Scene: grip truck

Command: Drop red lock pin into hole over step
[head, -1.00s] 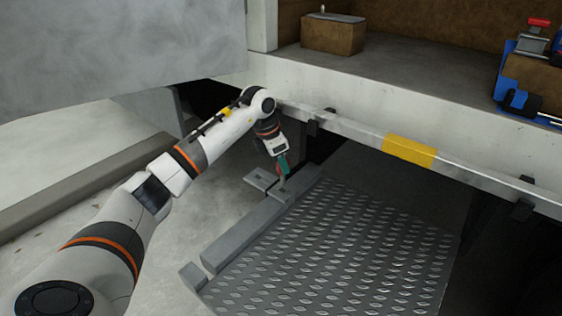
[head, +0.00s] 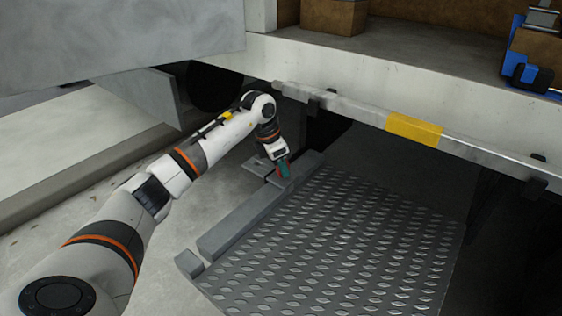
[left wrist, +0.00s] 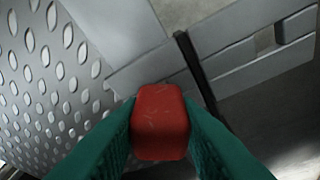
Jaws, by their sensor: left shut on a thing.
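My left gripper (head: 284,170) is at the far left corner of the step (head: 340,240), a dark tread plate with a grey side rail (head: 240,222). In the left wrist view, its green fingers are shut on the red lock pin (left wrist: 160,122), whose red head shows between them. The pin's lower part is hidden. A grey bracket plate with a square hole (left wrist: 265,41) lies beyond the pin, to the upper right. I cannot tell whether the pin touches the bracket or the rail. My right gripper is not in view.
A metal bar with a yellow band (head: 414,130) runs along the truck bed edge above the step. A brown box (head: 334,16) and a blue-framed item (head: 530,55) stand on the bed. The concrete floor left of the step is clear.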

